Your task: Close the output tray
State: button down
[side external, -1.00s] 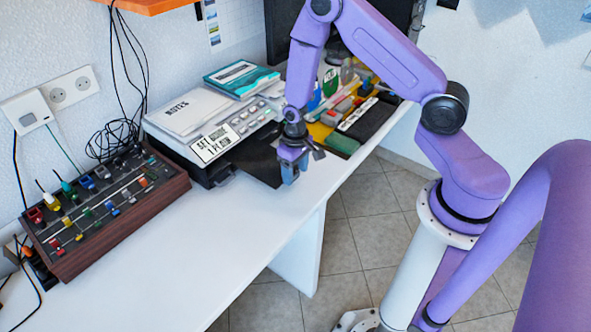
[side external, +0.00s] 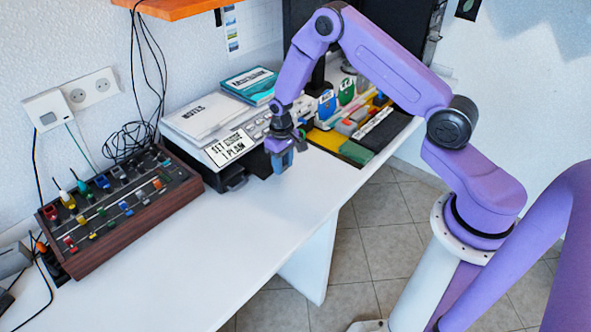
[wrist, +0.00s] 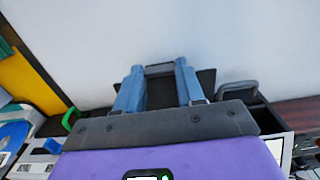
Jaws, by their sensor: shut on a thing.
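The printer (side external: 208,140) stands on the white desk against the wall. Its black output tray (wrist: 207,84) shows in the wrist view as a dark panel around and behind my fingers. A grey handle bar (wrist: 160,70) lies between my two blue fingertips. My gripper (side external: 281,164) points down at the printer's front right, low over the desk, and is shut on that handle. It also shows in the wrist view (wrist: 159,75). In the side view the tray is hidden behind my gripper and little or none of it sticks out.
Another grey handle (wrist: 238,87) sits beside the tray, at the printer's left front in the side view. A wooden box of coloured switches (side external: 120,212) stands to the left. Coloured items (side external: 350,125) crowd the right. The desk front (side external: 235,250) is clear.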

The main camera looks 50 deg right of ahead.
jog(key=shift+w, duration=1.95)
jog(key=c, duration=0.7)
grip_release()
notch_tip(320, 180, up, 17)
jog(key=shift+r, duration=0.2)
